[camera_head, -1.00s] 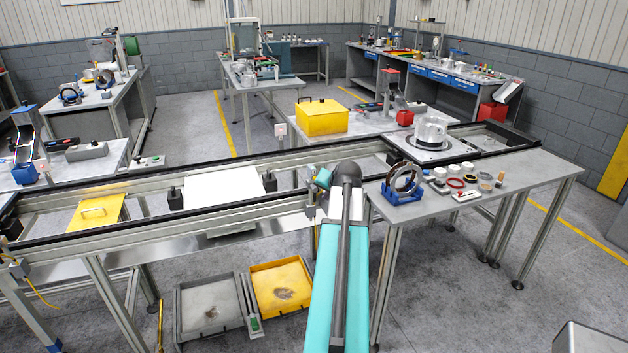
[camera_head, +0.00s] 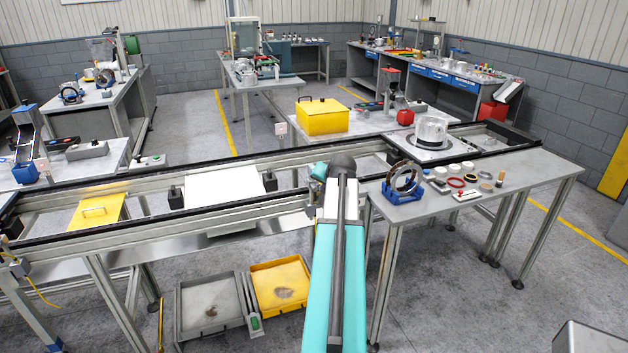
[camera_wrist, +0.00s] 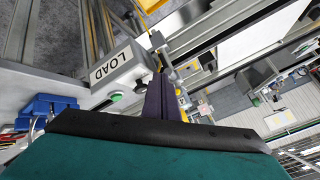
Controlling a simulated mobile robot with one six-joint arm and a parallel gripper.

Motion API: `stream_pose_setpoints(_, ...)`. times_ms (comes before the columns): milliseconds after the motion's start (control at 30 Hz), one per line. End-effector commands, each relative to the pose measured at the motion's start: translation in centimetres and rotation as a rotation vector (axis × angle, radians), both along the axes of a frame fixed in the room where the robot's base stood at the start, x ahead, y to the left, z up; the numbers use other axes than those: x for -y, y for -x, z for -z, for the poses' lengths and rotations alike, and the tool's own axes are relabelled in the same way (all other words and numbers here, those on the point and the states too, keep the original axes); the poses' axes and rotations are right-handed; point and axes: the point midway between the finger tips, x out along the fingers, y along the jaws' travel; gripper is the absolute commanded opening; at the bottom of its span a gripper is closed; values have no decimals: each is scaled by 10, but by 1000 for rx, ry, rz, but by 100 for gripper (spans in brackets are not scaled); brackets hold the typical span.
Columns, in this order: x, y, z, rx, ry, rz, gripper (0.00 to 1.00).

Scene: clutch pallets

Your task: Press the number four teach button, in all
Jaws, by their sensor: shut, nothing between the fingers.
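No button marked four can be made out in either view. In the wrist view my gripper (camera_wrist: 159,48) is shut and empty, its dark fingers pointing up the picture. Left of the fingers is a grey box labelled LOAD (camera_wrist: 113,70). Right of the fingers are small yellow and pale parts (camera_wrist: 182,101), too small to read. In the head view my arm hides the gripper.
A conveyor frame (camera_head: 60,236) runs across the head view, with a white plate (camera_head: 222,187) on it. A bench (camera_head: 520,172) at right holds a metal ring in a blue stand (camera_head: 403,194) and small parts. A yellow bin (camera_head: 282,286) and a grey bin (camera_head: 190,316) are below.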

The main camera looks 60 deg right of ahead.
Motion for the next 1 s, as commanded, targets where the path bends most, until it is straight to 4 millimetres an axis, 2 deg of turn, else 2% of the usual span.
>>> stream_pose_setpoints(200,15,-18,0,-1,0,1,0)
stream_pose_setpoints(500,28,-37,0,-1,-1,0,0)
stream_pose_setpoints(1000,31,-40,0,0,0,1,0)
